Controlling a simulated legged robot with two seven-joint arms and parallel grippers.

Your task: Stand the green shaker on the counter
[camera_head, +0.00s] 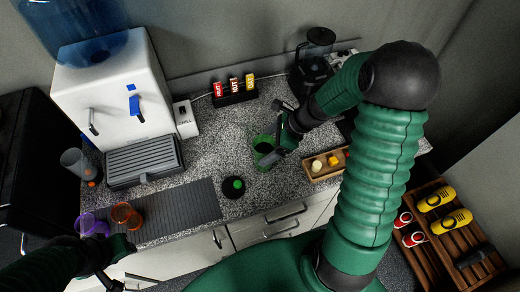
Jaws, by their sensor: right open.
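The green shaker (263,142) is on the speckled counter (212,134), left of the wooden tray. It looks upright with its open top facing up, and its inside looks dark. My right gripper (274,152) is open at the shaker's right side, its fingers overlapping the rim in the picture. I cannot tell whether they touch it. A black round lid with a green centre (234,187) lies apart, nearer the front edge. My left gripper (118,268) is low at the left, in front of the counter and away from the shaker. Its jaw state is unclear.
A water dispenser (105,85) stands at the back left. A wooden tray (322,172) with small items sits right of the shaker, and a black grinder-like machine (312,62) behind.

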